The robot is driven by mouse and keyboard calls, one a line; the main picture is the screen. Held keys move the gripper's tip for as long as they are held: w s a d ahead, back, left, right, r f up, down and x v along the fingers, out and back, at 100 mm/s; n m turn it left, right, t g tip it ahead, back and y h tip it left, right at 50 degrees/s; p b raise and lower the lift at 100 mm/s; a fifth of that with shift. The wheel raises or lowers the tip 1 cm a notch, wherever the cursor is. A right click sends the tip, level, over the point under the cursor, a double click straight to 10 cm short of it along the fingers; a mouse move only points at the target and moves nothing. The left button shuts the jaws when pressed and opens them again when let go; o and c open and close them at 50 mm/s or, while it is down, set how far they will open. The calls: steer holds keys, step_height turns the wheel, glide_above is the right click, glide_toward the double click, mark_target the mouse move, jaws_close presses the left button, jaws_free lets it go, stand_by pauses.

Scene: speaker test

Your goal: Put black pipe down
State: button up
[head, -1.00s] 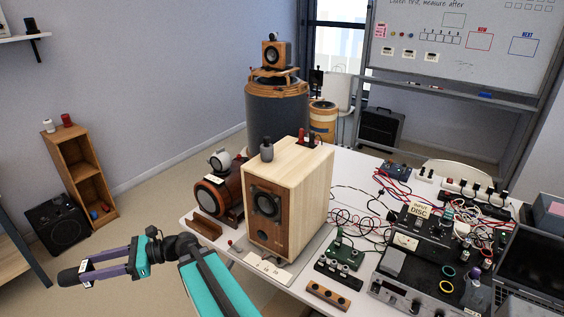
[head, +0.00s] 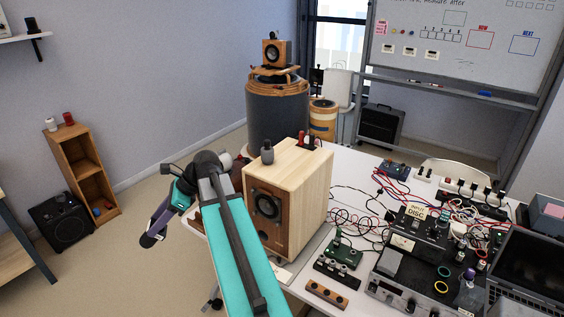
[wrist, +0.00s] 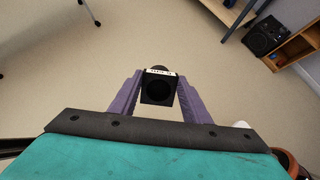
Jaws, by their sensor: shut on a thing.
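The black pipe (wrist: 157,91) is between the two purple fingers of my gripper (wrist: 158,80) in the wrist view. Its open round end and a small label on its edge face the camera. My gripper is shut on it and holds it over bare beige floor. In the head view my gripper (head: 157,229) hangs to the left of the table, with the dark pipe (head: 147,241) at its tip. My forearm hides part of the table's left end.
A wooden speaker (head: 310,200) stands on the white table (head: 345,164), close to my arm, with cables and devices to its right. A wooden shelf (head: 94,192) and a black box speaker (head: 60,219) stand by the left wall. The floor between is clear.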

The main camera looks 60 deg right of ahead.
steer(key=s+d+r+m+g+h+p, duration=0.1)
steer(key=s+d+r+m+g+h, duration=0.1)
steer(key=s+d+r, duration=0.3)
steer(key=s+d+r+m+g+h+p, duration=0.1)
steer(key=s+d+r+m, duration=0.3)
steer(key=d+r, duration=0.4)
steer(key=s+d+r+m+g+h+p, duration=0.1)
steer(key=s+d+r, duration=0.5)
steer(key=d, duration=0.6)
steer(key=s+m+g+h, duration=0.1)
steer(key=m+h, duration=0.1)
steer(key=h, duration=0.1)
steer(key=shift+d+r+g+p, duration=0.15)
steer(key=shift+d+g+p, duration=0.05)
steer(key=shift+g+p, duration=0.15)
steer(key=s+d, duration=0.2)
steer(key=d, duration=0.5)
steer(key=s+d+f+b, duration=0.1)
steer(key=s+d, duration=0.2)
steer(key=d, duration=0.5)
steer(key=shift+f+b, duration=0.3)
